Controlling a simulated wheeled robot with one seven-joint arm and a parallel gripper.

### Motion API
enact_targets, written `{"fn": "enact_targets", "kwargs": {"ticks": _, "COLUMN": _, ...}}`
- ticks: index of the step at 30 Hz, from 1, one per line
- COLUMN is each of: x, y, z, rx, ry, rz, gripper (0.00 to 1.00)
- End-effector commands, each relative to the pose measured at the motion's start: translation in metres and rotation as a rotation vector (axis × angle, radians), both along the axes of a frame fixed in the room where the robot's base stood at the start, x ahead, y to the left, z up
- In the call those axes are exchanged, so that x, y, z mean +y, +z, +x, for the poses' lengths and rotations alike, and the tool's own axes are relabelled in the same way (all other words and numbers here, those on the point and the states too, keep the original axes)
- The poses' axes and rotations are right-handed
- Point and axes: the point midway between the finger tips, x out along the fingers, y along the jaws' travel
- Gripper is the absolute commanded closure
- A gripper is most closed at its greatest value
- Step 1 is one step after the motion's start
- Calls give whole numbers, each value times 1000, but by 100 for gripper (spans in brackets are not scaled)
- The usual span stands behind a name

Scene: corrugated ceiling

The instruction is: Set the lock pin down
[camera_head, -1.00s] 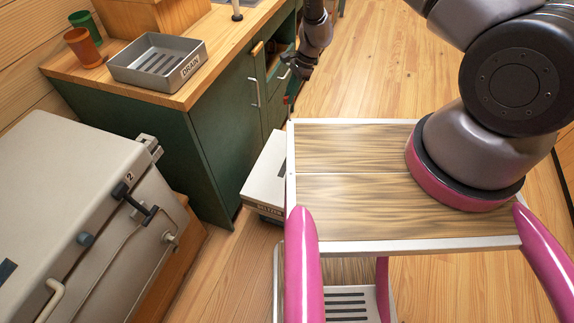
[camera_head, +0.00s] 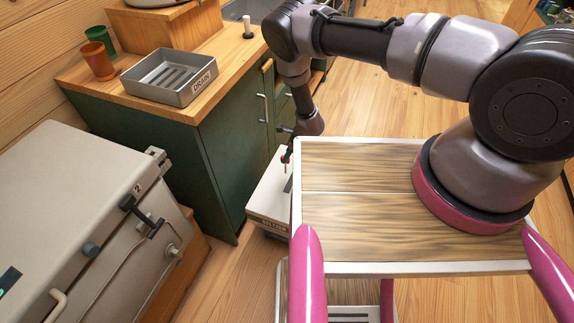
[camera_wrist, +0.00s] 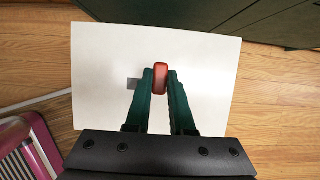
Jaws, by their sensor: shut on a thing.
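The lock pin shows as a red, rounded piece (camera_wrist: 161,78) between the green fingertips in the wrist view. My gripper (camera_wrist: 161,72) is shut on it. A small grey square lies on that top just left of the pin. I cannot tell whether the pin touches the box.
A wood-grain tabletop (camera_head: 355,220) with a pale rim is right of the box. A green cabinet (camera_head: 222,160) stands behind it, with a grey drain tray (camera_head: 169,78) and two cups on top. A large grey latched case (camera_head: 75,215) is at left.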

Motion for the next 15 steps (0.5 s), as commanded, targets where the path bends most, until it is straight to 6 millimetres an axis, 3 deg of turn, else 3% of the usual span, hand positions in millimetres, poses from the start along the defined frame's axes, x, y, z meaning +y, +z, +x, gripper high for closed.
{"fn": "enact_targets", "kwargs": {"ticks": 7, "x": -1, "y": -35, "z": 0, "rx": 0, "ry": 2, "rz": -1, "gripper": 100}}
{"fn": "enact_targets", "kwargs": {"ticks": 15, "x": 0, "y": -41, "z": 0, "rx": 0, "ry": 0, "rz": 0, "gripper": 100}}
